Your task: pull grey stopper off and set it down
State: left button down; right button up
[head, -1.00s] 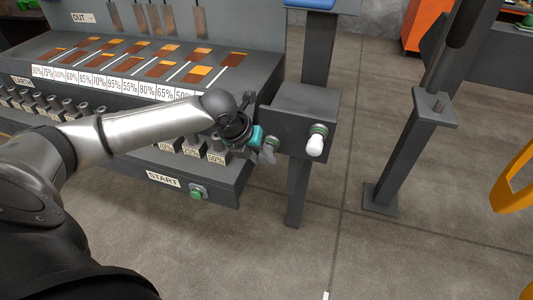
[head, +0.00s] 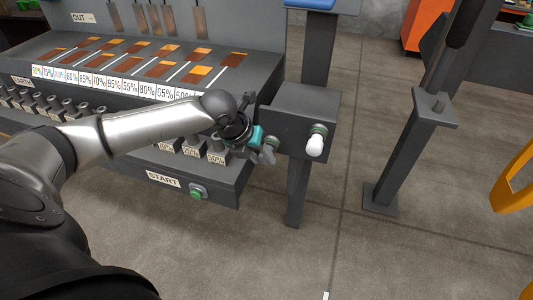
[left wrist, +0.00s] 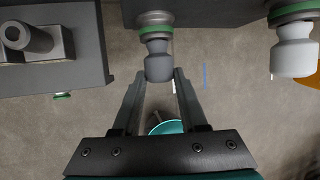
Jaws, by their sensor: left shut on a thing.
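The grey stopper (left wrist: 158,62) sits in the left green-ringed socket (left wrist: 156,30) in the left wrist view, its neck against the ring. My left gripper (left wrist: 159,75) has one finger on each side of the stopper's wide end and is shut on it. In the head view my left gripper (head: 266,156) is at the left socket of the dark grey box (head: 300,105), and its fingers largely hide the stopper. A white stopper (head: 315,146) sits in the right socket; it also shows in the left wrist view (left wrist: 294,56). My right gripper is not in view.
The machine (head: 215,185) with its START button (head: 197,192) stands close on the left. A post (head: 298,190) carries the box. Another grey post (head: 400,150) stands to the right, with a yellow frame (head: 510,185) at the right edge. The floor between is clear.

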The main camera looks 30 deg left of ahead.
pick_arm(q)
jog(key=shift+s, duration=0.15)
jog(key=shift+s+d+p, duration=0.25)
jog(key=shift+s+p, duration=0.55)
jog(key=shift+s, duration=0.1)
jog(key=shift+s+d+p, duration=0.2)
jog(key=shift+s+p, duration=0.55)
jog(key=shift+s, duration=0.1)
jog(key=shift+s+d+p, duration=0.25)
jog(key=shift+s+p, duration=0.5)
jog(key=shift+s, duration=0.25)
jog(key=shift+s+d+p, duration=0.2)
jog(key=shift+s+p, duration=0.5)
jog(key=shift+s, duration=0.25)
